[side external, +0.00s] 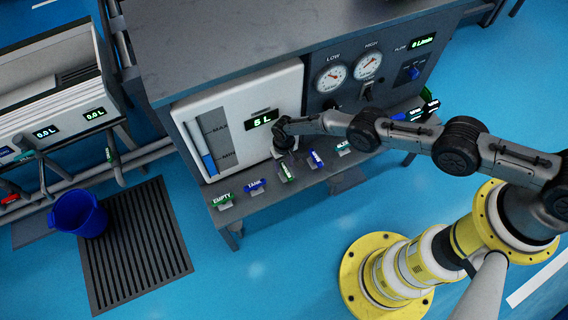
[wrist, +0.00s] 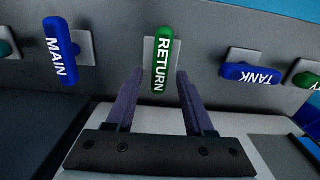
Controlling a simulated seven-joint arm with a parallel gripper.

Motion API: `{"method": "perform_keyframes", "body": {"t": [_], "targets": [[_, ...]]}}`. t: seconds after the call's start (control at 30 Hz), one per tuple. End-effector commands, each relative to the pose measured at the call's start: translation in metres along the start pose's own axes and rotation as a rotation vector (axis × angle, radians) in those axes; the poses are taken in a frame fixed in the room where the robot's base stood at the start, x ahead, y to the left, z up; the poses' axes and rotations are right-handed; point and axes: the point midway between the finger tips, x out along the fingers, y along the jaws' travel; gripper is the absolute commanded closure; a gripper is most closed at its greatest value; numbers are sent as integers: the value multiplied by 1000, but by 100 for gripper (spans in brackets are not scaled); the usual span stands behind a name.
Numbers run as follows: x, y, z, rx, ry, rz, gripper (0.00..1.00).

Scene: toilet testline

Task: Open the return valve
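The return valve is a green handle lettered RETURN (wrist: 161,66) on a light plate, upright in the wrist view. In the side view, the RETURN handle (side external: 287,173) sits in the row of valves on the bench's front ledge, turned across the row. My gripper (wrist: 160,74) is open and empty. Its two dark fingers point toward the handle, one on each side of its lower end in the wrist view. I cannot tell whether they touch it. In the side view my gripper (side external: 286,151) is small and partly hidden by the wrist, just behind the handle.
The blue MAIN handle (wrist: 60,50) stands left of RETURN in the wrist view, also upright. The blue TANK handle (wrist: 250,74) lies crosswise to the right. The green EMPTY handle (side external: 222,199) is at the row's end. A white tank panel (side external: 285,90) reading 5 L rises behind.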

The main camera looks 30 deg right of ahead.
Motion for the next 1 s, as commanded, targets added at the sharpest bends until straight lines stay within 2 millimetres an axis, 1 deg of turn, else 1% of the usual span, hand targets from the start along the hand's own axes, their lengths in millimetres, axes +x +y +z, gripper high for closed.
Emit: {"method": "perform_keyframes", "body": {"t": [0.3, 0.47, 0.73, 1.0], "targets": [[-1, 0, 0, 2, 0, 0, 45], [-7, 0, -1, 2, 0, 0, 45], [-31, 0, 0, 2, -1, 0, 45], [-69, 0, -1, 1, 2, -1, 45]]}}
